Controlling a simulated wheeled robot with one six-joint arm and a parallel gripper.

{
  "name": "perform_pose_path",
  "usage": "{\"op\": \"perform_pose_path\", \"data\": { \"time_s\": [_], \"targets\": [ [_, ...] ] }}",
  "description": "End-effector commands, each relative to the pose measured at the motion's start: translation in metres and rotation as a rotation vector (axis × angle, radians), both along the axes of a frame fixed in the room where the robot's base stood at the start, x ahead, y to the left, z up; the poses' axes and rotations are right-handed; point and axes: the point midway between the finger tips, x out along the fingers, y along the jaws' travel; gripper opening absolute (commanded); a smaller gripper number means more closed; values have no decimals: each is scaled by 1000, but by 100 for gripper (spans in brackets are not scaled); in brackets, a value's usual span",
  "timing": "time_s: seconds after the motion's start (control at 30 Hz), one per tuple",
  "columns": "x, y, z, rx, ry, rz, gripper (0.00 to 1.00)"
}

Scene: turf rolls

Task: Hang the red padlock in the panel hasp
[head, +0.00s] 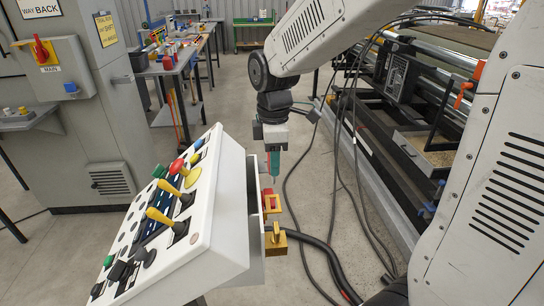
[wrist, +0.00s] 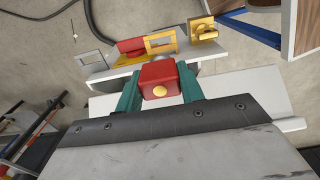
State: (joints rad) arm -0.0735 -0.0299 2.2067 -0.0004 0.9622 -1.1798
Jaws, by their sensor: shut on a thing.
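The red padlock (wrist: 160,80) is in my gripper (wrist: 161,88), shut between its two green fingers, with a round yellow spot facing the wrist camera. Its grey shackle points towards the panel hardware and shows only partly. A yellow hasp plate (wrist: 161,42) with a slot stands just beyond the shackle; I cannot tell whether they touch. The held padlock cannot be made out there.
A red part (wrist: 130,45) sits beside the hasp plate, with a grey slotted bracket (wrist: 91,58) further left. Black cables (head: 315,240) lie on the floor to the right. Yellow levers (head: 165,220) rise from the panel face.

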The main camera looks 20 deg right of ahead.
Motion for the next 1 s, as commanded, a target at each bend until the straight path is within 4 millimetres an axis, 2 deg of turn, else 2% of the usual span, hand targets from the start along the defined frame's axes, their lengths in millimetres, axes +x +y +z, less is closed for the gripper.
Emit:
{"op": "perform_pose_path", "data": {
  "time_s": [0.17,0.6,1.0],
  "targets": [
    [0,-1,-7,0,3,-2,13],
    [0,0,-46,0,4,0,13],
    [0,0,-58,0,1,0,13]
  ]
}}
